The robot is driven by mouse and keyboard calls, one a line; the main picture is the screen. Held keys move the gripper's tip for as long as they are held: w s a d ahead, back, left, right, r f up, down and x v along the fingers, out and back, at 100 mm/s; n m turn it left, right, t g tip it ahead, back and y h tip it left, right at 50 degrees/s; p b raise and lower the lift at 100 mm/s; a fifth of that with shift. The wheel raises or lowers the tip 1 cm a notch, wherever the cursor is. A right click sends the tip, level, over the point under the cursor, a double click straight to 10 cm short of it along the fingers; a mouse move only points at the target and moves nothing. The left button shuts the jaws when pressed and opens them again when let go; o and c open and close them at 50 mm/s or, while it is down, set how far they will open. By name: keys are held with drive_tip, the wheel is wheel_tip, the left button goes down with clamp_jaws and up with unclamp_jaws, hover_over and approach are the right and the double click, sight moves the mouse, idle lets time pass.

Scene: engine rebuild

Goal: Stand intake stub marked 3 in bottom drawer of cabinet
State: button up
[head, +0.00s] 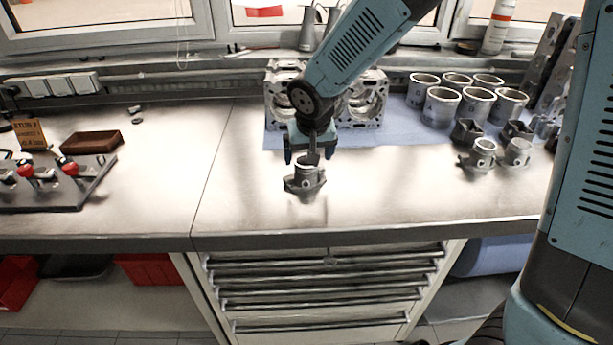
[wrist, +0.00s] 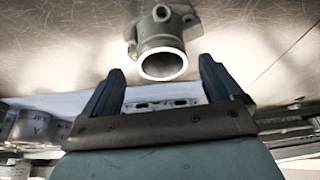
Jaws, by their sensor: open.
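A grey metal intake stub (head: 305,178) stands upright on its flange on the workbench, in front of the engine block. Its open round mouth shows in the wrist view (wrist: 162,62); no number is legible on it. My gripper (head: 309,158) is open, just behind and above the stub. In the wrist view, my two fingers (wrist: 163,75) are apart, with the stub beyond their tips and nothing between them. The cabinet (head: 325,290) under the bench has several drawers, all shut. Its bottom drawer (head: 322,326) has a long bar handle.
Other stubs (head: 484,152) and several cylinder liners (head: 441,107) stand on the right, on or near a blue mat (head: 395,143). The engine block (head: 365,100) stands behind my gripper. A brown tray (head: 91,142) and a fixture with red knobs (head: 50,180) are at left. Bench around the stub is clear.

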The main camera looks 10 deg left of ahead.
drive_tip(key=shift+x, duration=2.1)
drive_tip(key=shift+a, duration=0.1)
drive_tip(key=shift+c, duration=0.2)
drive_tip(key=c, duration=1.4)
drive_tip(key=shift+o, duration=0.2)
drive_tip(key=shift+s+r, duration=0.2)
drive_tip(key=shift+r, duration=1.7)
drive_tip(key=s+d+r, duration=0.7)
drive_tip(key=s+r, duration=0.2)
drive_tip(key=s, duration=0.2)
drive_tip(key=shift+s+d, duration=0.2)
drive_tip(key=shift+s, duration=0.15)
